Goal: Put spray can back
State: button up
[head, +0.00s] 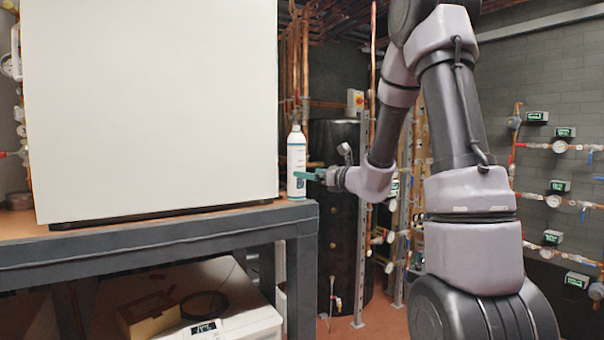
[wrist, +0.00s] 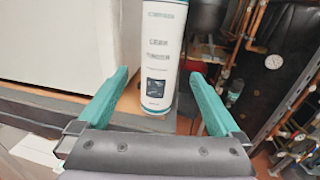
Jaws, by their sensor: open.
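The spray can (head: 297,160) is a white cylinder with a teal band and dark print. It stands upright on the right end of the bench top, beside the large white cabinet. In the wrist view the can (wrist: 161,60) stands ahead of my gripper (wrist: 160,97), between the lines of its two teal fingers. My gripper (head: 309,174) is open and empty, and reaches the can from the right in the head view. In the head view a finger overlaps the can; contact cannot be told. The can's top is cut off in the wrist view.
The white cabinet (head: 150,105) fills the bench (head: 160,235) left of the can. A white unit (head: 225,305) and a cardboard box (head: 147,315) sit below. A dark tank (head: 335,210) and pipes stand behind.

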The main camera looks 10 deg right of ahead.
jog(key=s+a+r+n+g+y, duration=0.1)
jog(key=s+a+r+n+g, duration=0.1)
jog(key=s+a+n+g, duration=0.55)
jog(key=s+a+r+n+g+y, duration=0.25)
jog(key=s+n, duration=0.65)
jog(key=s, duration=0.5)
jog(key=s+d+f+n+t+h, duration=0.1)
jog(key=s+d+n+h, duration=0.8)
jog(key=s+d+n, duration=0.1)
jog(key=shift+s+d+f+h, duration=0.35)
jog(key=shift+s+d, duration=0.2)
jog(key=shift+s, duration=0.25)
